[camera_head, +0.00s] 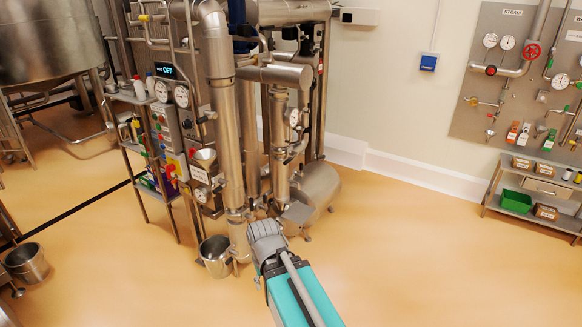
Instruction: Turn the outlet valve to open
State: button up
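I cannot pick out the outlet valve for certain. A tall steel processing unit (222,110) of pipes and vessels stands at the centre left. Its thick vertical pipe runs down close to the floor, beside a steel bucket (215,257). A teal and grey part of my own body reaches up from the bottom edge and covers the foot of this pipe. No gripper fingers show, and I cannot tell where my gripper is relative to a valve.
A control panel (166,125) has gauges, buttons and a display reading "OFF". Another bucket (27,263) stands at the left. A wall panel (508,75) with a red handwheel and a low shelf (498,180) are at the right. The floor (430,260) between is clear.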

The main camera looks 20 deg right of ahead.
aim_at(293, 154)
jog(key=z, duration=0.35)
jog(key=i, duration=1.4)
jog(key=u, duration=0.25)
